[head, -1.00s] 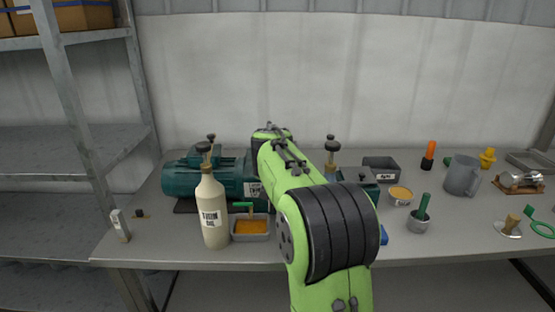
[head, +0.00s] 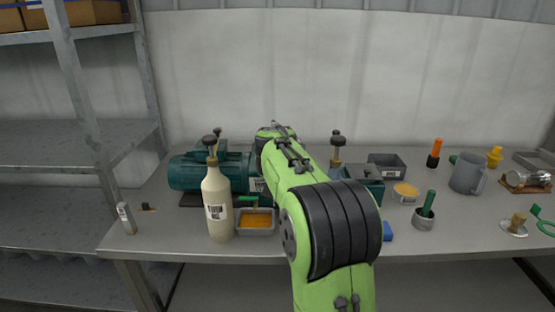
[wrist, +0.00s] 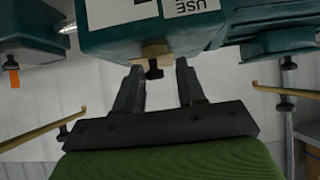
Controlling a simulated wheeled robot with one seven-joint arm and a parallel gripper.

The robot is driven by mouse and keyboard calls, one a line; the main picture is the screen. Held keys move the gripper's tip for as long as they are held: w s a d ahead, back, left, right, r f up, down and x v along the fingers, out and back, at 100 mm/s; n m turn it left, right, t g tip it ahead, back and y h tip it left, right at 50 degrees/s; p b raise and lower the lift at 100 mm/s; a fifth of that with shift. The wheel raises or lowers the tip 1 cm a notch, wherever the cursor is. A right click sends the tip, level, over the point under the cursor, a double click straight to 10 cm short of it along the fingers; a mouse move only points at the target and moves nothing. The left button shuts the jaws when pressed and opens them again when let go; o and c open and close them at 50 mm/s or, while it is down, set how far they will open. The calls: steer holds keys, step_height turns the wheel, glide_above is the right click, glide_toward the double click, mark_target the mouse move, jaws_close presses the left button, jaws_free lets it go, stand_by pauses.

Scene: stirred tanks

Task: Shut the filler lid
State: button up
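The teal pump unit (head: 205,172) lies on the bench behind the cream bottle, and my green arm covers its right part in the head view. In the wrist view, which looks upside down, the teal housing (wrist: 125,42) fills the top. A tan fitting with a black knob (wrist: 155,70) sticks out of it; I cannot tell whether this is the filler lid. My gripper (wrist: 159,66) is open, with one finger on each side of the knob. I see no clear contact. In the head view my gripper is hidden behind my arm.
A cream bottle (head: 218,208) and a tray of orange stuff (head: 255,223) stand left of my arm. A tall post with a black knob (head: 337,150) stands right of it. A grey bin (head: 386,167), a mug (head: 467,173) and small items crowd the right.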

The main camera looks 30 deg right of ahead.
steer(key=shift+s+d+f, duration=0.25)
steer(key=shift+s+f, duration=0.15)
steer(key=shift+f, duration=0.35)
steer(key=w+r+p+v, duration=0.1)
steer(key=p+v, duration=0.1)
steer(key=v, duration=1.4)
steer(key=shift+p, duration=0.4)
steer(key=shift+a+r, duration=0.1)
steer(key=shift+a, duration=0.05)
steer(key=s+a+f+n+g+y+p, duration=0.1)
steer(key=s+a+n+y+p, duration=0.2)
steer(key=s+a+p, duration=0.2)
steer(key=s+a+f+n+g+y+p, duration=0.2)
steer(key=s+a+p, duration=0.4)
steer(key=s+a, duration=0.5)
steer(key=s+n+y, duration=0.1)
steer(key=s, duration=0.7)
steer(key=shift+a+n, duration=0.3)
steer(key=shift+n, duration=0.1)
steer(key=shift+s, duration=0.1)
